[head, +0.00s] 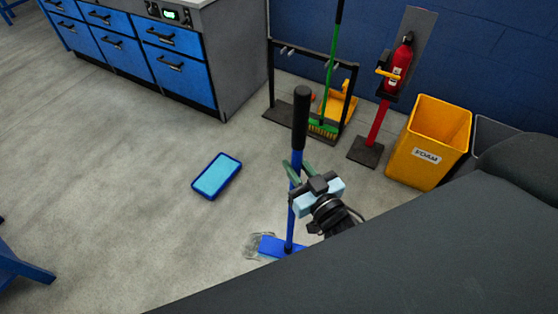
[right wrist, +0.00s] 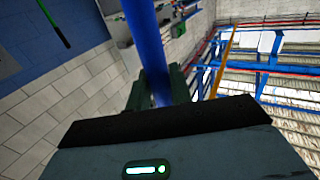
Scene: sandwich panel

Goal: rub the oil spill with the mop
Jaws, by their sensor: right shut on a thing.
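The mop (head: 291,212) stands nearly upright, with a blue pole, a black grip on top and a flat blue head (head: 272,246) on the floor. My right gripper (head: 292,174) is shut around the pole, below the black grip. In the right wrist view the blue pole (right wrist: 146,45) runs up between the fingers (right wrist: 155,88). The oil spill (head: 254,245) is a dull, glossy patch on the grey floor. It shows at the left edge of the mop head, which covers part of it. My left gripper is not in view.
A blue tray (head: 236,172) lies on the floor left of the mop. Behind stand a black rack (head: 354,92) with a green broom (head: 323,127), a fire extinguisher stand (head: 377,130) and a yellow foam bin (head: 410,172). Blue cabinets (head: 180,75) are at back left.

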